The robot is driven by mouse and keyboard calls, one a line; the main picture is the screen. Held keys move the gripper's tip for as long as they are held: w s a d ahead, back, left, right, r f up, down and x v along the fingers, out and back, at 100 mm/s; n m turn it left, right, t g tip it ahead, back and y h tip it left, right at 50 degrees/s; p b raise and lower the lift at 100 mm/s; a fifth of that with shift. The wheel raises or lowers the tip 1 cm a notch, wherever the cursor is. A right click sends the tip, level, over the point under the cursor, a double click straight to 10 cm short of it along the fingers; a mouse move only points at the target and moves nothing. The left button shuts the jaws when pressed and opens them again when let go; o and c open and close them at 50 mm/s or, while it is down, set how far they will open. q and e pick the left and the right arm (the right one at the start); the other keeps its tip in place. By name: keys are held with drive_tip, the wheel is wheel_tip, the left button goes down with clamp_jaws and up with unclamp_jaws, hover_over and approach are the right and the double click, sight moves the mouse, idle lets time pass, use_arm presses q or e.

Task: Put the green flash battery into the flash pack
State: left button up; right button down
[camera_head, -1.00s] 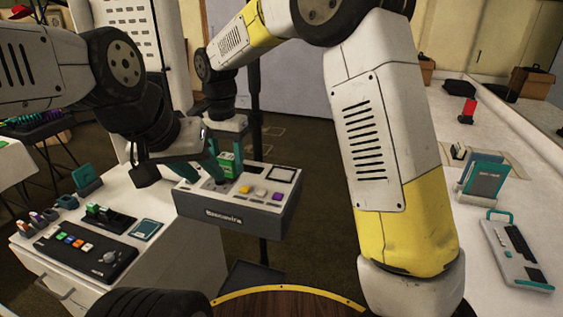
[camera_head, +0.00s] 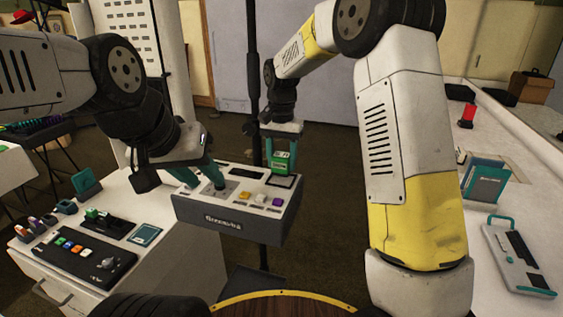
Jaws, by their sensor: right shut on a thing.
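The flash pack (camera_head: 236,215) is a grey box with a light top panel, beside the white cabinet's right edge. My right gripper (camera_head: 281,160) is shut on the green flash battery (camera_head: 282,163) and holds it upright over the right rear of the pack's top, near a dark-framed panel. Whether the battery touches the pack cannot be told. My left gripper (camera_head: 204,180) is at the left part of the pack's top. Its teal fingers stand apart, with one tip near a dark opening there. Whether they touch the pack is unclear.
The white cabinet (camera_head: 168,262) bears a black control panel (camera_head: 85,255), a dark holder with green pieces (camera_head: 97,215) and a teal-edged card (camera_head: 145,234). A dark pole (camera_head: 253,80) stands behind the pack. The right counter holds a teal-framed case (camera_head: 485,182).

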drive_tip(key=shift+f, duration=1.15)
drive_tip(key=shift+f, duration=0.15)
drive_tip(key=c, duration=0.6)
unclamp_jaws()
drive_tip(key=shift+c, duration=0.2)
